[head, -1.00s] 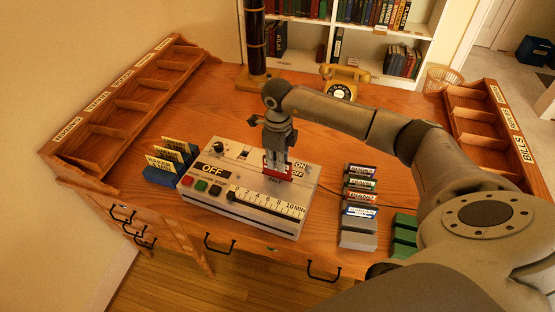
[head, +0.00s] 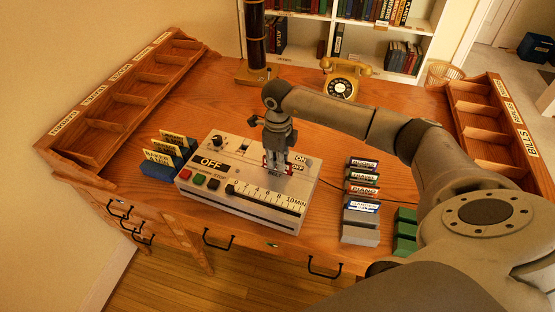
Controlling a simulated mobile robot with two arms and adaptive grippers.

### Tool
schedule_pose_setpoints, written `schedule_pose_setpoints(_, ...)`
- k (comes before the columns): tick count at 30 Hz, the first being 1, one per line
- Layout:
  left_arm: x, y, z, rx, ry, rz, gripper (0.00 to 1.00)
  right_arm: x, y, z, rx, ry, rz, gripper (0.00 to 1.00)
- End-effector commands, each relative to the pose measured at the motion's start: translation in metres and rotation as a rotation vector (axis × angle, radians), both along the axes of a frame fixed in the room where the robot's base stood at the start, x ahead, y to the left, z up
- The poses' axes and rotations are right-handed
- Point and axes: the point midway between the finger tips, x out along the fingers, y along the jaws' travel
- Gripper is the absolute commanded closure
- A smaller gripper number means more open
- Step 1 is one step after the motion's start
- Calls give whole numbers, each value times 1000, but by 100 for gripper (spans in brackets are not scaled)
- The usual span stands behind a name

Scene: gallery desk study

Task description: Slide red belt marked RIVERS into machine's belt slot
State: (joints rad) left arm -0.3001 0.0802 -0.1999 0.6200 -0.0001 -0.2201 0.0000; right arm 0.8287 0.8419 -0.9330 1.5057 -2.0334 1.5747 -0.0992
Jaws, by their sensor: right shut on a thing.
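The machine (head: 210,195) is a pale grey box on the desk with a dial, OFF plate, coloured buttons and a minute scale. My right gripper (head: 275,168) points down over the right part of its top, with its fingers shut on the red belt (head: 265,170). Only small red bits of the belt show around the fingertips, at the machine's top surface. Its RIVERS marking cannot be read, and the fingers hide the slot, so I cannot tell how deep the belt sits. My left gripper is not in view.
A rack of labelled belts (head: 361,238) stands right of the machine, with green blocks (head: 405,232) beyond. A blue holder with yellow cards (head: 165,150) is at its left. A yellow telephone (head: 341,86) stands behind. Wooden sorting trays (head: 60,150) line both desk sides.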

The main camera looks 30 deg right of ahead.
Motion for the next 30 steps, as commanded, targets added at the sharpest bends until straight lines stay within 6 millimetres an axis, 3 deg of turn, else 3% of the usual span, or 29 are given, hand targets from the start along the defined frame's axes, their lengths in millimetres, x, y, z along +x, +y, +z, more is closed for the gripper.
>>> schedule_pose_setpoints(16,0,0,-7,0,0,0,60,0,0,-8,0,0,0,100)
schedule_pose_setpoints(17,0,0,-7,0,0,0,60,0,0,-8,0,0,0,86)
schedule_pose_setpoints(22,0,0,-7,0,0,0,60,0,0,-8,0,0,0,65)
schedule_pose_setpoints(30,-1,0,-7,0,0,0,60,0,0,-8,0,0,0,65)
